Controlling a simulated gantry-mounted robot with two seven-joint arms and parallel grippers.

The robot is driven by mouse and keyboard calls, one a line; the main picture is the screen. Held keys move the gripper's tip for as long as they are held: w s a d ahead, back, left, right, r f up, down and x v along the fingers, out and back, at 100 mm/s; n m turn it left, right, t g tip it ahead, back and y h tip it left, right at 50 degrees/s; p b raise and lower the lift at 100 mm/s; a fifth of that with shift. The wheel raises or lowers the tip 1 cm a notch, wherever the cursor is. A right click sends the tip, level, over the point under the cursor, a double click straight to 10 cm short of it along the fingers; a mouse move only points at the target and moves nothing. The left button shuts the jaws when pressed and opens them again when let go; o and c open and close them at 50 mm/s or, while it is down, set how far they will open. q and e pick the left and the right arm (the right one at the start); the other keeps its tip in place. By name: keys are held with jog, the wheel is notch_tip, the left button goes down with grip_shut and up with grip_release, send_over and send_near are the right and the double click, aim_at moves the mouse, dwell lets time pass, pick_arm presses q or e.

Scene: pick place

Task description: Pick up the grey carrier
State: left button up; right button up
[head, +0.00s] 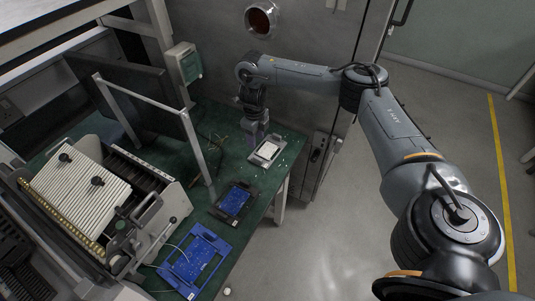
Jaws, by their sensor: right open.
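The grey carrier (278,143) lies on the green table near its far right corner, with a pale panel in its frame. My right gripper (252,143) points down just left of the carrier's upper left edge. It is open, small in the picture, and I cannot tell whether its fingers touch the carrier. My left gripper does not show.
A dark carrier with a blue board (235,202) and a blue carrier (188,278) lie nearer on the green table (257,208). A metal post frame (198,157) rises left of the carriers. A machine with a ribbed panel (80,205) fills the left.

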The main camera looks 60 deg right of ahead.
jog(key=b, duration=0.3)
send_over(256, 157)
notch_tip(256, 157, down, 5)
jog(key=shift+s+d+f, duration=0.1)
jog(key=shift+f+b, duration=0.65)
jog(key=shift+f, duration=1.85)
grip_shut()
